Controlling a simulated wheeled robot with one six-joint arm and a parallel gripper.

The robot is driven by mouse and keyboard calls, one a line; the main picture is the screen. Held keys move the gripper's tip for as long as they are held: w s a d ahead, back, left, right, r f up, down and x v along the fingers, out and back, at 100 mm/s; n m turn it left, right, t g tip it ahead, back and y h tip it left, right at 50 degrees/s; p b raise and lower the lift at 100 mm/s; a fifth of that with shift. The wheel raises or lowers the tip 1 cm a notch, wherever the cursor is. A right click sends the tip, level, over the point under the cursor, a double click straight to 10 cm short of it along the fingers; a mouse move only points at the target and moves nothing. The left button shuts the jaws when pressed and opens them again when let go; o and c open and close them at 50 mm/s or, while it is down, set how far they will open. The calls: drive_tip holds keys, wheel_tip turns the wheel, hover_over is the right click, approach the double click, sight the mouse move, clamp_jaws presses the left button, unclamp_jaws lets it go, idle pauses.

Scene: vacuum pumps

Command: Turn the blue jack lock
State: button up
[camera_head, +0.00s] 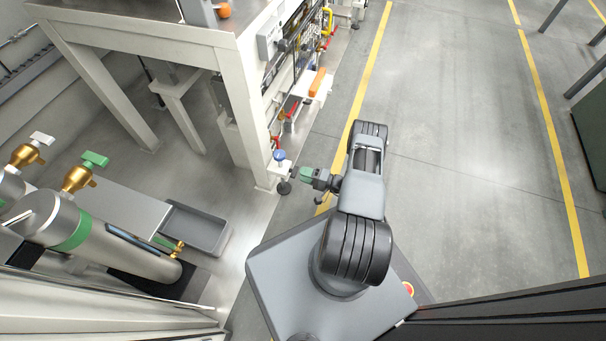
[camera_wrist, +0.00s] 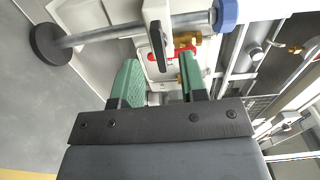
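The blue jack lock (camera_head: 279,155) sits at the near lower corner of the white frame, above a round black foot (camera_head: 284,187). In the wrist view the blue jack lock (camera_wrist: 227,13) is at the top, right of centre, on the end of a metal rod; the black foot (camera_wrist: 48,45) is at the rod's left end. My gripper (camera_head: 299,174), with green finger pads, is just right of the jack, apart from the blue part. In the wrist view my gripper (camera_wrist: 158,75) is open, with a clear gap between its fingers and nothing held.
A red-handled brass valve (camera_wrist: 184,46) shows beyond the fingers in the wrist view. The white frame (camera_head: 240,110) stands left of my arm. Gas cylinders (camera_head: 85,235) and a grey tray (camera_head: 197,230) are at lower left. Open floor (camera_head: 470,130) lies to the right.

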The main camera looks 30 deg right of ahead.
drive_tip(key=shift+v, duration=2.45)
drive_tip(key=w+a+r+n+g+p, duration=0.15)
drive_tip(key=a+r+g+p, duration=0.35)
drive_tip(key=r, duration=0.8)
drive_tip(key=w+r+n+g+p, duration=0.1)
drive_tip(key=r+n+g+p, duration=0.35)
drive_tip(key=r, duration=0.85)
drive_tip(key=w+a+r+n+g+p, duration=0.1)
drive_tip(key=a+r+g+p, duration=0.2)
drive_tip(key=r+p, duration=0.8)
drive_tip(key=s+a+r+t+h+p, duration=0.1)
drive_tip(key=s+r+h+p, duration=0.3)
drive_tip(key=r, duration=1.1)
drive_tip(key=s+a+r+n+t+h+p, duration=0.1)
drive_tip(key=s+a+r+h+p, duration=0.2)
drive_tip(key=r+p, duration=0.6)
drive_tip(key=s+a+r+n+t+h+p, duration=0.1)
drive_tip(key=s+a+r+h+p, duration=0.2)
drive_tip(key=r, duration=2)
drive_tip(key=s+h+p, duration=0.2)
drive_tip(key=s+p, duration=0.1)
drive_tip(key=p, duration=0.1)
drive_tip(key=shift+s, duration=0.4)
